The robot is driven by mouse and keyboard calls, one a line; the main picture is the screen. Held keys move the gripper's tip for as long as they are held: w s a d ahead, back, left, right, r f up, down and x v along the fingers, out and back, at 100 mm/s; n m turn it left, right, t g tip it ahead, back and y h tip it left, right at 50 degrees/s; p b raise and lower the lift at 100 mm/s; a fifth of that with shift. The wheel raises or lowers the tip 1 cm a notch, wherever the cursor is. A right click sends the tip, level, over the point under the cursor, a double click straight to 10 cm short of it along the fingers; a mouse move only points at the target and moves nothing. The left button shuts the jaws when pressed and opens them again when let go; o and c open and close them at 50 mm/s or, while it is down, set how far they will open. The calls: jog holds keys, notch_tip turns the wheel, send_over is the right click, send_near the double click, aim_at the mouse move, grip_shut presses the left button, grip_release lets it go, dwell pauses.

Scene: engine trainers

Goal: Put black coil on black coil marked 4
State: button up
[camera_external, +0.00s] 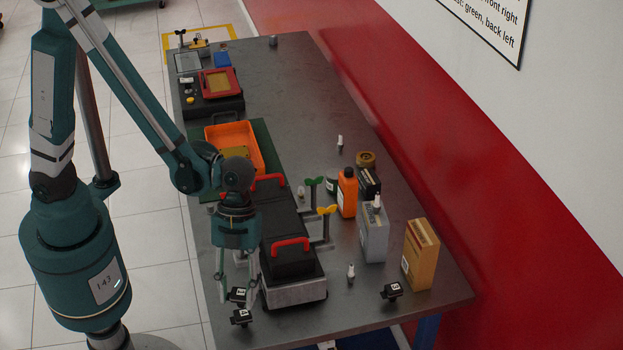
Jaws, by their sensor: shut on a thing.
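My gripper (237,291) points down at the front left of the table, left of the black engine block. It is shut on a small black coil (238,297) with a white label. A second black coil (241,317) is just below it in the picture, near the table's front left edge. Whether the two touch, I cannot tell. A third black coil (391,290) with a white mark lies at the front right. The marks are too small to read surely, so I cannot tell which coil is marked 4.
The black engine block (281,230) with red handles stands right of my gripper. A white spark plug (351,272) stands nearby. The table's far right is clear.

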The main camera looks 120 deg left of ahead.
aim_at(238, 301)
jog(key=shift+f, duration=1.4)
jog(key=shift+f+b, duration=0.15)
jog(key=shift+b, duration=0.2)
jog(key=o, duration=1)
jog(key=shift+c, duration=0.2)
jog(key=shift+r, duration=0.25)
jog(key=p+v, duration=0.2)
jog(key=v, duration=1)
jog(key=shift+d, duration=0.15)
